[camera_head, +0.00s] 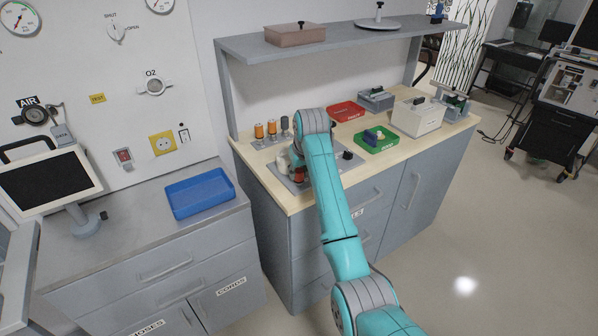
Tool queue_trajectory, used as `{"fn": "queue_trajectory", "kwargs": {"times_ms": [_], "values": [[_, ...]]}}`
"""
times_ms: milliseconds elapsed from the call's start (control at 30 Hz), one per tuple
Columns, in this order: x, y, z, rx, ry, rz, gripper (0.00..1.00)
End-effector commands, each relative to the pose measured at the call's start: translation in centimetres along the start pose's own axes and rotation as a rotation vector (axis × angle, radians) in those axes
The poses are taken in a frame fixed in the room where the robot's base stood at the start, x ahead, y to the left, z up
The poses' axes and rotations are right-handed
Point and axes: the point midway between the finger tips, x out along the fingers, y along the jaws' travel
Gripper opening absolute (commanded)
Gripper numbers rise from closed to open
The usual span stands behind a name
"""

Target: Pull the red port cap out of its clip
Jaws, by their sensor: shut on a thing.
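A small red piece (299,175), which looks like the red port cap, shows low beside the turquoise arm at the front left of the wooden counter. My gripper (294,168) is at it, shut on it, and largely hidden by my own wrist and arm. A grey plate (300,187) lies under this spot on the counter. The clip cannot be made out, so I cannot tell whether the cap still sits in it. A dark knob (347,155) stands just right of my arm.
A green tray (377,140), a red tray (346,111) and a white box (417,118) are to the right. A grey shelf (345,38) overhangs the counter. A blue tray (200,193) lies on the left cabinet.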

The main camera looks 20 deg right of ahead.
Motion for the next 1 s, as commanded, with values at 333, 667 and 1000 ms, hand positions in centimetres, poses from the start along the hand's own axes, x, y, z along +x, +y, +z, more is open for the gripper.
{"fn": "queue_trajectory", "kwargs": {"times_ms": [333, 667, 1000], "values": [[-1.0, 0.0, -0.5, 0.000, 0.004, 0.000, 0.00], [-2.5, 0.0, -1.1, 0.000, 0.003, 0.000, 0.00], [-2.9, 0.0, -1.2, 0.000, 0.003, 0.000, 0.00]]}}
